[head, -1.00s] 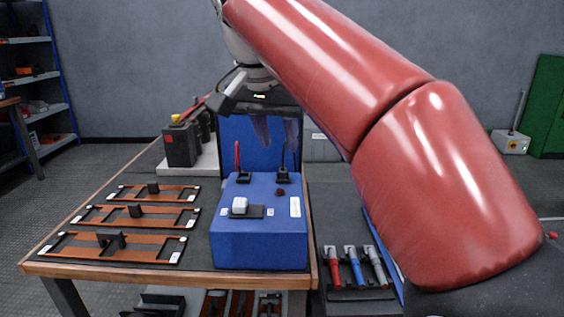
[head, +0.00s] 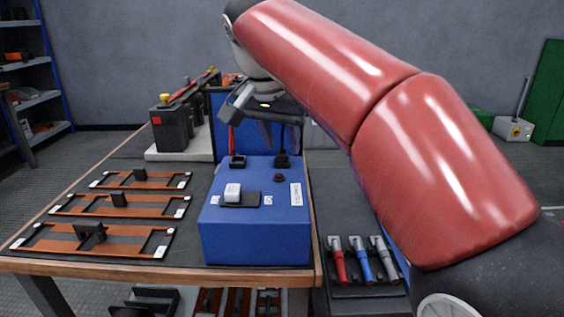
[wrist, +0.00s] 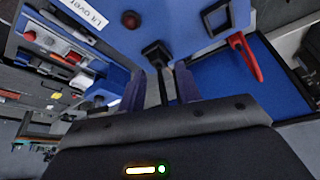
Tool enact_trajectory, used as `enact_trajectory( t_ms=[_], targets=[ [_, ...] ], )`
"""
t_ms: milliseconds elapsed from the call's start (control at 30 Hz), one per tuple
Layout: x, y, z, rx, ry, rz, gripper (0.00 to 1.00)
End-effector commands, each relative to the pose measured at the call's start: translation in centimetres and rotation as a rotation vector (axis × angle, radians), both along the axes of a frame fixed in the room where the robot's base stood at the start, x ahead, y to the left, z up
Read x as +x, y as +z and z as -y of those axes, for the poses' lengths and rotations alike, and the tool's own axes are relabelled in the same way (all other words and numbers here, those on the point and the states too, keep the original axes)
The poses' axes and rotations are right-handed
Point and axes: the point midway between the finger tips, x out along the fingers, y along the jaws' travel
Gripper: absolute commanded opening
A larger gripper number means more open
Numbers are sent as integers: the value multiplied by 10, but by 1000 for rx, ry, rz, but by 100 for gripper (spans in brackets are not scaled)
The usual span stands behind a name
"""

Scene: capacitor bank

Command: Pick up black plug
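The black plug (wrist: 155,54) sits on the top face of the blue box, with its dark lead rising from it. In the head view the black plug (head: 282,161) is at the back right of the box top. My gripper (wrist: 160,85) is open, with its two dark fingers apart on either side of the lead. The plug body lies just beyond the fingertips. In the head view my gripper (head: 266,135) is above the back of the box, its fingers partly hard to make out.
Copper bar frames (head: 90,240) lie at left. Dark capacitor units (head: 172,130) stand behind. Tools (head: 361,262) lie at right.

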Motion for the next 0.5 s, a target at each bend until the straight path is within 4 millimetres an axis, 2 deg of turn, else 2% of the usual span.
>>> enact_trajectory(
  t_ms=[167, 433, 500],
  targets=[
    [0, 0, 0, 0, 0, 0, 33],
    [0, 0, 0, 0, 0, 0, 1],
    [0, 0, 0, 0, 0, 0, 0]
  ],
)
